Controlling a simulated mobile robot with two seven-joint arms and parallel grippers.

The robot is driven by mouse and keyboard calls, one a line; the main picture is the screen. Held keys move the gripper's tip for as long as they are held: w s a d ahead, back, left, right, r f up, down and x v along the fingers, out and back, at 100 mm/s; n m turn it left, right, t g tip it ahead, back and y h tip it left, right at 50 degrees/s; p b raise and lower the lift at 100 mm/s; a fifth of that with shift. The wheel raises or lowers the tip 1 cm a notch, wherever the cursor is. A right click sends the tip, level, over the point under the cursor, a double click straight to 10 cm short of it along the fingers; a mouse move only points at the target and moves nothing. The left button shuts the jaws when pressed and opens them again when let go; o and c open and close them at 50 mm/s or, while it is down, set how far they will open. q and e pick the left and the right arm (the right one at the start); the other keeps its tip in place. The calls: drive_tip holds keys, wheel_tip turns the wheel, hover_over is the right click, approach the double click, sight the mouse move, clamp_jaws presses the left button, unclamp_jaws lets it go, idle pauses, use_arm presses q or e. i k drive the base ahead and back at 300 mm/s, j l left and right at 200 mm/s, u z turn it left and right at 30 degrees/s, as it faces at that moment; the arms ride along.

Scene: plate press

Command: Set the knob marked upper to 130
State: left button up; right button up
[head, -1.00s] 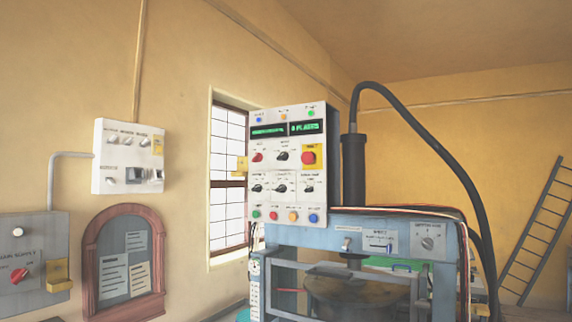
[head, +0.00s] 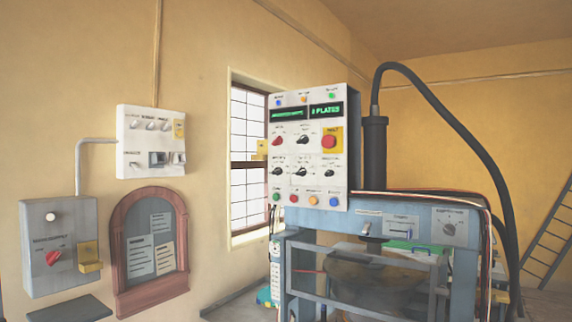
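A white control panel (head: 308,180) stands on the press in the middle of the head view. It carries a red knob (head: 277,141) and several black knobs, such as one in the upper row (head: 302,139) and one in the lower row (head: 301,171). A larger knob (head: 448,229) sits on the blue-grey press frame at the right. The labels are too small for me to tell which knob is marked upper or where it points. Neither of my grippers shows in the view.
The press frame (head: 462,207) fills the lower right, with a thick black hose (head: 450,122) arching over it. A grey supply box (head: 47,225), a white switch box (head: 150,125) and a wooden-framed notice board (head: 119,258) hang on the left wall. A ladder (head: 547,245) leans at the far right.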

sight(278, 170)
drive_tip(key=i+u, duration=0.15)
drive_tip(key=i, duration=1.05)
